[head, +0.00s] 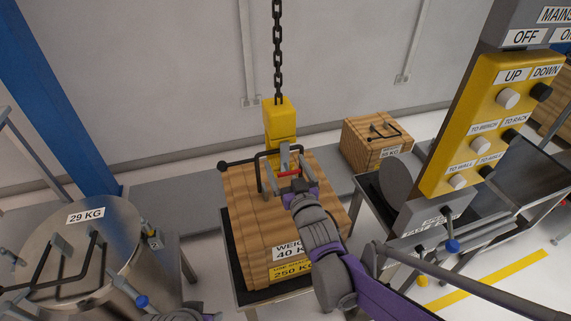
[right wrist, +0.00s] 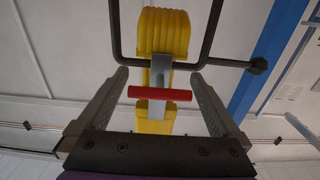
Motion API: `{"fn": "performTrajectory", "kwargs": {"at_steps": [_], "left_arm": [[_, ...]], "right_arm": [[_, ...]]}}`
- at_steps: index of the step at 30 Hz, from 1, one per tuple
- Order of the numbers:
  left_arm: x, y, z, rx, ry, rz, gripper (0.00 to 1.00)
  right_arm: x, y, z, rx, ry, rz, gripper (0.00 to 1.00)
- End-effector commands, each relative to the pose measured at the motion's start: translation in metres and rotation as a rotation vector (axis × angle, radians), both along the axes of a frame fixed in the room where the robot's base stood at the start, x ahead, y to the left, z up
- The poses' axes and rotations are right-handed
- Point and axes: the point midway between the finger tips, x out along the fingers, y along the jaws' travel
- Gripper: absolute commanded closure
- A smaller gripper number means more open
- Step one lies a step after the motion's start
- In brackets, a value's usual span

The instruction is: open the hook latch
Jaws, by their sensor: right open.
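The yellow hook block (head: 281,118) hangs on a dark chain above a wooden crate (head: 260,220). A grey latch plate with a red crossbar (head: 289,172) shows on its lower part. In the right wrist view the red bar (right wrist: 160,93) lies across the grey latch plate (right wrist: 161,70), in front of the yellow block (right wrist: 163,32). My right gripper (head: 284,167) is open at the latch. Its fingers stand on either side of the red bar, with gaps visible on both sides. The crate's dark handle (head: 232,163) passes by the hook.
A yellow control panel (head: 476,122) stands at the right. A steel drum labelled 29 KG (head: 112,235) is at the left. A smaller wooden crate (head: 367,137) sits behind. The dark chain (head: 278,50) rises above the hook. A blue post (head: 62,95) is at the back left.

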Motion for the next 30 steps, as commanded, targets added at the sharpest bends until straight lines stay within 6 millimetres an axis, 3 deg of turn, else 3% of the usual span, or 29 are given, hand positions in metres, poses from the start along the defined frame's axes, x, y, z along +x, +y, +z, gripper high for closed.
{"fn": "performTrajectory", "kwargs": {"at_steps": [12,27,30], "left_arm": [[0.0000,0.0000,-0.0002,0.000,0.000,0.000,0.50],[0.0000,0.0000,-0.0002,0.000,0.000,0.000,0.50],[0.0000,0.0000,-0.0002,0.000,0.000,0.000,0.50]], "right_arm": [[0.0084,0.0028,0.0000,0.000,0.000,0.000,0.02],[0.0082,0.0027,-0.0001,0.000,0.001,0.000,0.92],[0.0081,0.0026,-0.0001,0.000,0.001,0.000,1.00]]}}
